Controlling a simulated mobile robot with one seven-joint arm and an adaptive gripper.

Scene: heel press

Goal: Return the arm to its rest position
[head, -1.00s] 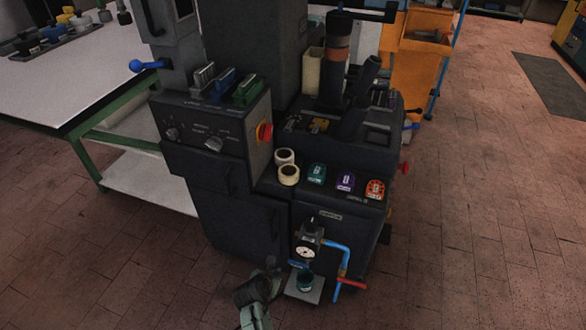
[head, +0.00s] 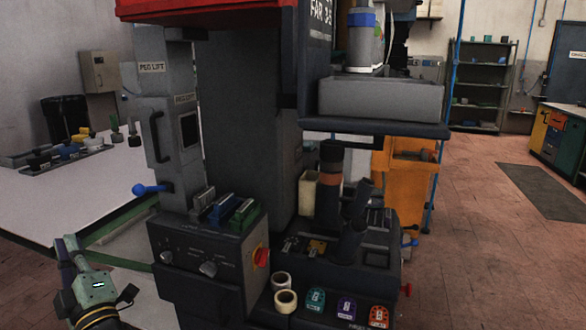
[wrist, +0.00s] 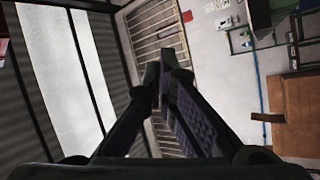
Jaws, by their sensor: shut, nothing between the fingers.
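My gripper (head: 68,243) is at the lower left of the head view, raised with its fingers pointing up, in front of the white table's green frame. It is left of the dark heel press (head: 240,130) and apart from its control box. In the wrist view my gripper (wrist: 160,68) has its fingers together with nothing between them. Part of my arm below the wrist is cut off by the bottom edge of the head view.
The press's control box (head: 205,262) with knobs stands just right of my gripper. A blue-knobbed lever (head: 150,189) sticks out above. The white table (head: 60,200) is behind at left. Two tape-like rolls (head: 285,299) sit on the front ledge. Open floor (head: 470,250) lies at right.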

